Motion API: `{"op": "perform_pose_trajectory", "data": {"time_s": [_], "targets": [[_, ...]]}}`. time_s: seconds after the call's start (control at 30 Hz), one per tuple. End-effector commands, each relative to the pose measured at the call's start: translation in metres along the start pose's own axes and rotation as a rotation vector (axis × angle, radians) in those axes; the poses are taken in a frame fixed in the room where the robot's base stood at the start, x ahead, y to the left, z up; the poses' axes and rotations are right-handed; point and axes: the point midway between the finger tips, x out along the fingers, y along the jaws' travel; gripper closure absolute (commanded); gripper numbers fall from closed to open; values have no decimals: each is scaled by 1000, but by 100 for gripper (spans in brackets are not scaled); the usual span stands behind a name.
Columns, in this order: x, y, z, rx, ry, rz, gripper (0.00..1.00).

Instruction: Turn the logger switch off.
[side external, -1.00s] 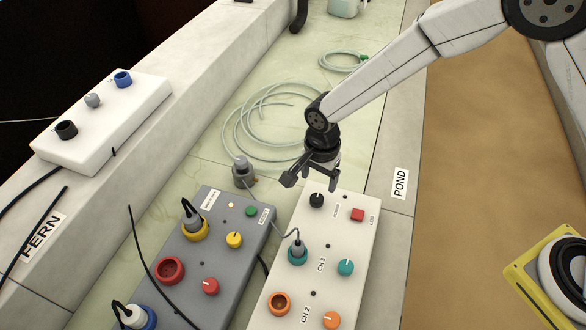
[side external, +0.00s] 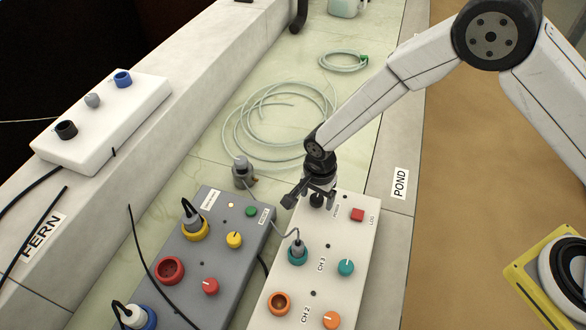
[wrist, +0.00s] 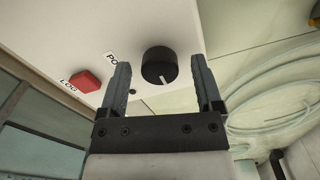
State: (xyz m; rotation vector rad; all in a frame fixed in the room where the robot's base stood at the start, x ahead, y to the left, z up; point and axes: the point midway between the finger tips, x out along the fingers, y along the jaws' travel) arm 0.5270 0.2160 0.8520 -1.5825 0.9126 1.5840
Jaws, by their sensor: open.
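The white logger box (side external: 333,268) has a black knob (side external: 316,200) at its far end, with a small label beside it. In the wrist view the black knob (wrist: 159,66) has a white pointer line, and the label starts "PO", the rest hidden by a finger. My gripper (side external: 309,202) is open just above the knob, with one finger to each side; I cannot tell whether either touches it. In the wrist view the knob lies between the fingertips. A red square button (side external: 357,215) labelled LOG sits right of the knob.
A grey box (side external: 216,249) with knobs and plugs stands left of the logger. A teal plug (side external: 297,250) with a cable is in the logger. A grey plug in a holder (side external: 243,172) and coiled tubing (side external: 275,118) lie behind. The POND ledge (side external: 398,205) is at right.

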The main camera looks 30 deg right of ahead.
Motion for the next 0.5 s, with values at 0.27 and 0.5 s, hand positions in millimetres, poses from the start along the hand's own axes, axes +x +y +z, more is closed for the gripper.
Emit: {"op": "perform_pose_trajectory", "data": {"time_s": [0.27, 0.5], "targets": [[0, 0, 0, 0, 0, 0, 80], [0, 0, 0, -3, 0, 0, 100]]}}
